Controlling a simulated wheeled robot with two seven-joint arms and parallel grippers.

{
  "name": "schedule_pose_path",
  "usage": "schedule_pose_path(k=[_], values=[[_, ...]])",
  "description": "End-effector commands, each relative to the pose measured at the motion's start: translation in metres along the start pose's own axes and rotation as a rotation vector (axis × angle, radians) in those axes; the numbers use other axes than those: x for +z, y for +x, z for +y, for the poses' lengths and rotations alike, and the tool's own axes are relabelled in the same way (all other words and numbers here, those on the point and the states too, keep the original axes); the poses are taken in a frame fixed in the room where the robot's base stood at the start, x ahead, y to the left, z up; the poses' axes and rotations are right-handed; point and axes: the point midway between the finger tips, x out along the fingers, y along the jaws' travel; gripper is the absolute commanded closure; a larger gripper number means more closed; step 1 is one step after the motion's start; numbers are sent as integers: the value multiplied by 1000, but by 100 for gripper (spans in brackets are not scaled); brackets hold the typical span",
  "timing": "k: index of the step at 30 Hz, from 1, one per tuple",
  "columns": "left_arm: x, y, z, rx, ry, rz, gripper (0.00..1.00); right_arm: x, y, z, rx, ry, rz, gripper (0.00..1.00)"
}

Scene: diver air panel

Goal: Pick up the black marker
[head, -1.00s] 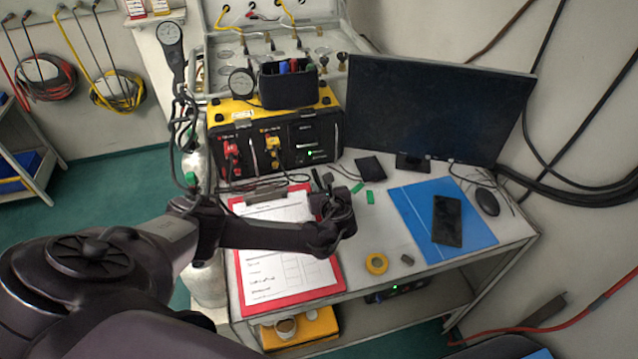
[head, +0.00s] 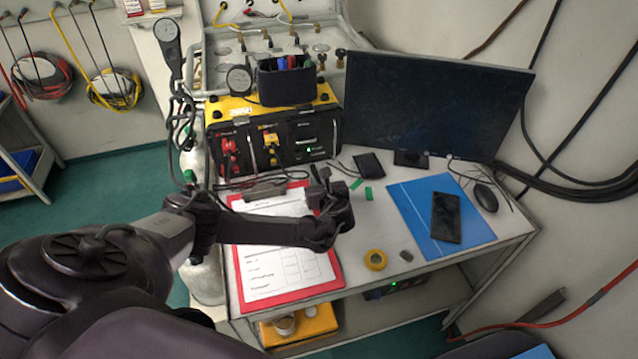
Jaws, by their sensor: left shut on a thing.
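My left gripper (head: 328,188) is above the upper right part of the red clipboard (head: 331,268). It is shut on a slim dark thing that looks like the black marker (head: 317,175). The marker is mostly hidden by the dark fingers, so its tilt is hard to tell. A black pen cup (head: 285,86) stands on top of the yellow-and-black air panel (head: 268,140), with blue, red and other coloured markers in it. My right gripper is not in view.
A monitor (head: 430,105) stands at the back right. A blue folder (head: 470,240) with a black phone (head: 446,218) lies right, beside a mouse (head: 486,197). A yellow tape roll (head: 376,260) lies near the front edge. Green pieces (head: 368,193) lie right of my gripper.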

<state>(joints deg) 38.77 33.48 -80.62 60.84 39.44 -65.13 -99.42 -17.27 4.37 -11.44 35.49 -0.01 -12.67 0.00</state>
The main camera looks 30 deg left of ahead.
Motion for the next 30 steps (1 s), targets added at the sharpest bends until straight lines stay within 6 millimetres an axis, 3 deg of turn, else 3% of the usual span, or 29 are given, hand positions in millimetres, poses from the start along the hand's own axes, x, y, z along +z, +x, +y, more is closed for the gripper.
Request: schedule_pose_path(k=[11, 20, 30], values=[[62, -25, 0, -3, -3, -4, 100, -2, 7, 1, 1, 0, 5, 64], [37, -80, -2, -5, 1, -2, 100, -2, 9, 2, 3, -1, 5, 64], [5, -156, -5, -8, 2, -1, 100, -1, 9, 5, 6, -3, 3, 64]])
